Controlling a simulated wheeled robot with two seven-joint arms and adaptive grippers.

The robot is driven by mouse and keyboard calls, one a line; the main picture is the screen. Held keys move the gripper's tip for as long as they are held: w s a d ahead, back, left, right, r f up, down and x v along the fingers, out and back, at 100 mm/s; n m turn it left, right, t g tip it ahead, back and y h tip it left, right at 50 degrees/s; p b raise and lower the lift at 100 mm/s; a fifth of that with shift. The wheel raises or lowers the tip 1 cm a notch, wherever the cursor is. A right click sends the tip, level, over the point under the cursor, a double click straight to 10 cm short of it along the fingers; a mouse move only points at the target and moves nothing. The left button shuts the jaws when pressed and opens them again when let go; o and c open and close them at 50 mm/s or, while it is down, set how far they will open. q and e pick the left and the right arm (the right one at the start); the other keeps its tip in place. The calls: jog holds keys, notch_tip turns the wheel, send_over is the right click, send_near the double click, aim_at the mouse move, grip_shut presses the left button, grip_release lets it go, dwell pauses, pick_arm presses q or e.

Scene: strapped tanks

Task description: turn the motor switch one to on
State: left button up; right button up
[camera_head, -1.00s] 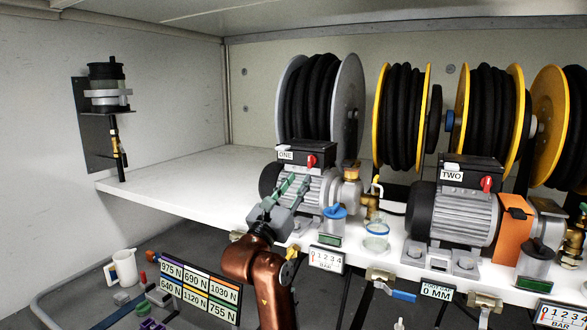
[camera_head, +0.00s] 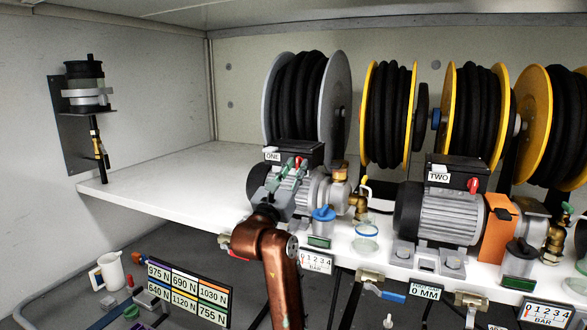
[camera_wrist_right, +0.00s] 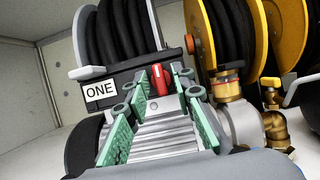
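Motor one is a grey finned motor (camera_head: 291,190) on the white shelf, with a black box labelled ONE (camera_head: 272,154) on top. Its switch is a small red knob (camera_head: 299,164) on the front of that box; it also shows in the right wrist view (camera_wrist_right: 179,74). My right gripper (camera_head: 284,167) is in front of the box, its green-padded fingers apart and empty. My left gripper is out of view.
A second motor (camera_head: 445,215) with a label TWO and a red knob (camera_head: 473,185) stands to the right. Hose reels (camera_head: 304,98) stand behind. A blue-capped fitting (camera_head: 324,214) and brass valve (camera_head: 359,200) are close right of motor one. The shelf's left part (camera_head: 175,190) is clear.

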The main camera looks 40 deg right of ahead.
grip_shut()
